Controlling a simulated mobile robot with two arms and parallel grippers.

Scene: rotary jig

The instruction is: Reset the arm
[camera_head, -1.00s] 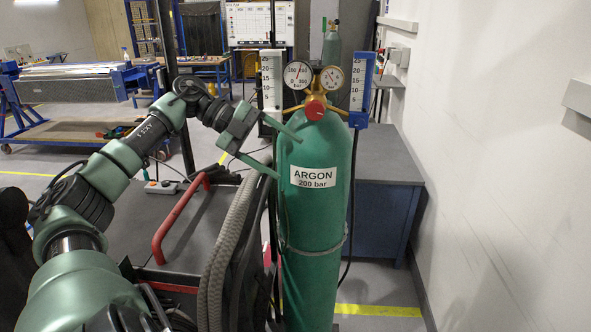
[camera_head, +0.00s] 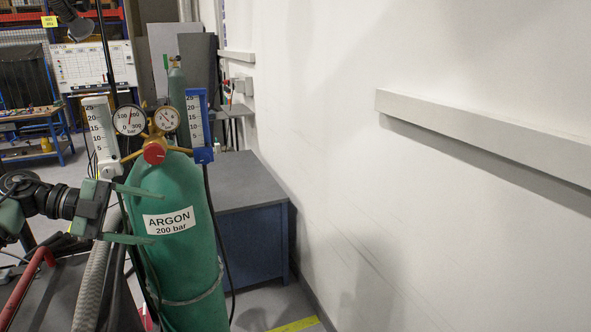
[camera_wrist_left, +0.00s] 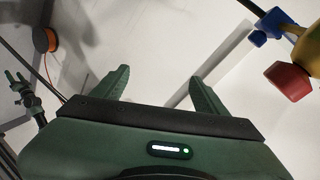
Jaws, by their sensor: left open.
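My left gripper (camera_head: 138,214) comes in from the left in the head view, beside the green argon cylinder (camera_head: 172,258). Its two fingers are spread and point right, in front of the cylinder's upper part. In the left wrist view, the left gripper (camera_wrist_left: 158,85) is open with nothing between its fingers. I cannot tell whether a finger touches the cylinder. My right gripper does not show in the head view.
Two gauges (camera_head: 129,120), a red knob (camera_head: 154,153) and white (camera_head: 101,135) and blue (camera_head: 199,125) flow tubes top the cylinder. The red knob shows in the wrist view (camera_wrist_left: 289,81). A red rail (camera_head: 27,285) stands left. A dark blue cabinet (camera_head: 250,245) and white wall stand right.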

